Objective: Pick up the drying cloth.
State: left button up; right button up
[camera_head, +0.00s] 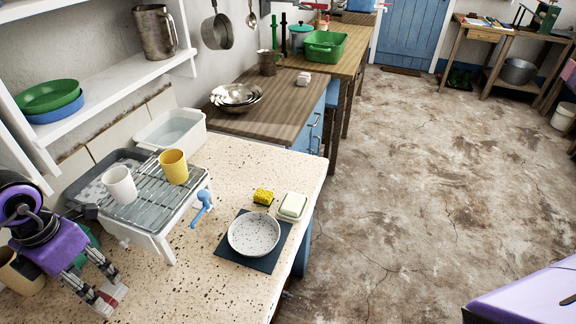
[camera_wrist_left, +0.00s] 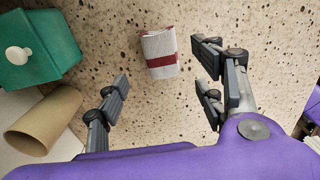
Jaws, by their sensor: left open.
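The drying cloth (camera_wrist_left: 160,53) is a small folded bundle, whitish grey with a dark red stripe. It lies on the speckled stone top in the left wrist view. In the head view only a bit of the cloth (camera_head: 117,292) shows, by my left gripper's fingers. My left gripper (camera_head: 107,288) is open above the stone top at the lower left. In the wrist view the cloth lies ahead of the gap between the spread fingers (camera_wrist_left: 167,82), nearer the right pair, with nothing gripped. My right gripper is not in view.
A green box (camera_wrist_left: 38,48) with a white knob and a tan cylinder (camera_wrist_left: 45,122) stand left of the fingers in the wrist view. A metal rack (camera_head: 150,192) holds a white cup (camera_head: 119,183) and yellow cup (camera_head: 174,166). A speckled bowl (camera_head: 254,233) sits right; stone between is clear.

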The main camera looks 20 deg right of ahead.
aim_at(105, 293)
pick_arm(q)
jog(key=shift+w+a, duration=0.1)
jog(key=shift+w, duration=0.1)
jog(key=shift+s+d+f, duration=0.1)
jog(key=shift+s+f, duration=0.05)
jog(key=shift+f, duration=0.5)
jog(key=shift+s+d+f, duration=0.1)
jog(key=shift+f, duration=0.55)
notch_tip(105, 293, down, 5)
jog(key=shift+d+r+p, duration=0.1)
jog(key=shift+p, duration=0.3)
jog(key=c, duration=1.3)
jog(key=shift+o, duration=0.2)
jog(key=shift+r, duration=0.1)
